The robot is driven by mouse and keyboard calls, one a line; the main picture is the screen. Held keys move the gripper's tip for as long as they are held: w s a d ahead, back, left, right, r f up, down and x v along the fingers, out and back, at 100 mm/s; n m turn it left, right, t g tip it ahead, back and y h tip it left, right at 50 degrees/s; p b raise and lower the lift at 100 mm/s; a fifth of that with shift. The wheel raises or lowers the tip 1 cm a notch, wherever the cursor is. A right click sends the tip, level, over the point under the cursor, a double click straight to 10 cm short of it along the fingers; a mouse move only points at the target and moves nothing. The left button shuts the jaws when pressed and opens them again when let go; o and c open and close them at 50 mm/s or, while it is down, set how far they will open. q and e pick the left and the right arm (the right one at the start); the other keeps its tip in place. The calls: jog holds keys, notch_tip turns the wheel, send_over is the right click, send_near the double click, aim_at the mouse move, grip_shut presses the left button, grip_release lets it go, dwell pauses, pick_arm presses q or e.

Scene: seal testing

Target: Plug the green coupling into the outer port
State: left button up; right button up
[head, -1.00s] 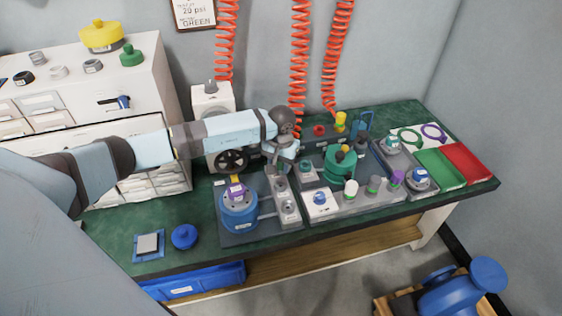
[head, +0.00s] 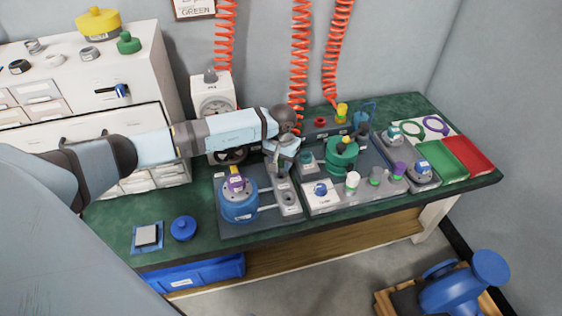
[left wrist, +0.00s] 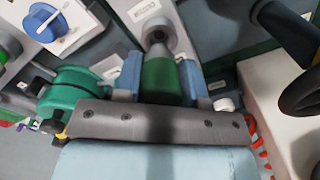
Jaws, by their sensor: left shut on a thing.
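My left gripper (head: 279,170) is over the grey port block (head: 288,201) in the head view, just right of the blue pot. In the left wrist view its two blue fingers (left wrist: 161,78) are shut on the green coupling (left wrist: 161,82), one finger on each side. The coupling's narrower grey end points at a round grey port (left wrist: 158,36) with a dark opening, on a block with a small label I cannot read surely. The grey end overlaps the port's near rim; I cannot tell whether it is inside. In the head view the gripper hides the coupling. My right gripper is not in view.
The blue pot (head: 239,208) stands close left of the port block. A green housing (head: 342,155) stands to the right. A white gauge (head: 214,100) is behind the arm. Green (head: 441,167) and red (head: 468,155) trays lie at the far right.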

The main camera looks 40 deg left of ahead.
aim_at(281, 169)
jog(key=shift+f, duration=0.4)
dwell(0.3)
pick_arm(q)
jog(key=shift+f+b, duration=0.6)
jog(key=shift+b, duration=0.2)
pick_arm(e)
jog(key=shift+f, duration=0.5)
pick_arm(q)
jog(key=shift+f+b, duration=0.85)
jog(key=shift+f, duration=0.05)
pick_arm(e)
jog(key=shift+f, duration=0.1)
pick_arm(q)
jog(key=o, duration=1)
jog(key=shift+s, duration=0.1)
jog(key=shift+o, duration=0.2)
notch_tip(281, 169, up, 2)
jog(key=shift+r, duration=0.1)
notch_tip(281, 169, up, 12)
jog(key=shift+d+f+p, duration=0.1)
jog(key=shift+f+p, duration=0.05)
jog(key=shift+p, duration=0.9)
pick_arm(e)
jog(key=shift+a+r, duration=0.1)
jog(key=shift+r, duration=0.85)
